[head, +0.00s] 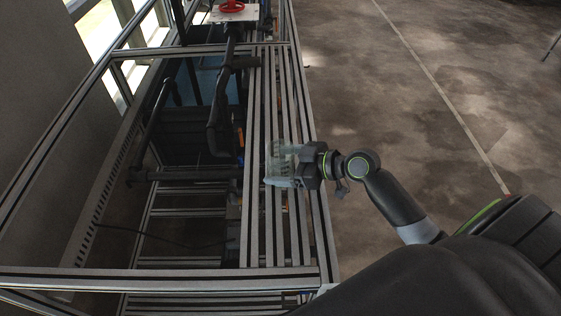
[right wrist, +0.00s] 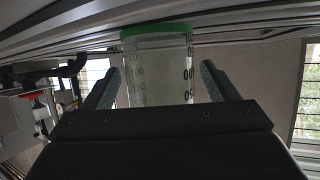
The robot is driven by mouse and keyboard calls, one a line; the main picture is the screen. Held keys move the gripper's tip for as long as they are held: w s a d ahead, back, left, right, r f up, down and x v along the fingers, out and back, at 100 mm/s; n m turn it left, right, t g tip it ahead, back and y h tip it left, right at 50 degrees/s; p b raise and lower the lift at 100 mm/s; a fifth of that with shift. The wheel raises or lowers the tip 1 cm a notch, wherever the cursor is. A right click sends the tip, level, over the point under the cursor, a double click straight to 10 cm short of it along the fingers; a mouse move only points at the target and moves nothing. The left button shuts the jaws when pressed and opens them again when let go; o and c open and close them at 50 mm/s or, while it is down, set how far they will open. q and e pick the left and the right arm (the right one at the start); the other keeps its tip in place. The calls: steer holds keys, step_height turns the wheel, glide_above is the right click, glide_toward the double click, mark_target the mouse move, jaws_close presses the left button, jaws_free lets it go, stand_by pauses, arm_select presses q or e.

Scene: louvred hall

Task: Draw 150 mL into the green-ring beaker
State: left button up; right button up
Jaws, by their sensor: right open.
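The clear beaker (head: 279,160) is at the right-hand rails of the metal frame in the head view, in front of my right gripper (head: 290,165). In the right wrist view the beaker (right wrist: 158,75) shows a green ring at its end by the rails and dark graduation marks on its wall. My right gripper (right wrist: 160,85) is open, with one finger on each side of the beaker. A gap shows by the right finger; contact at the left finger is hard to tell. No liquid is clearly visible in it. My left gripper is not in view.
A red valve wheel (head: 232,6) sits on a white plate at the far end. Dark pipework (head: 218,125) runs inside the frame, left of the slatted rails (head: 262,220). Open concrete floor (head: 420,90) lies to the right.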

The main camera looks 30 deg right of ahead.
steer(key=shift+w+a+f, duration=0.15)
steer(key=shift+w+a, duration=0.05)
steer(key=c, duration=1.1)
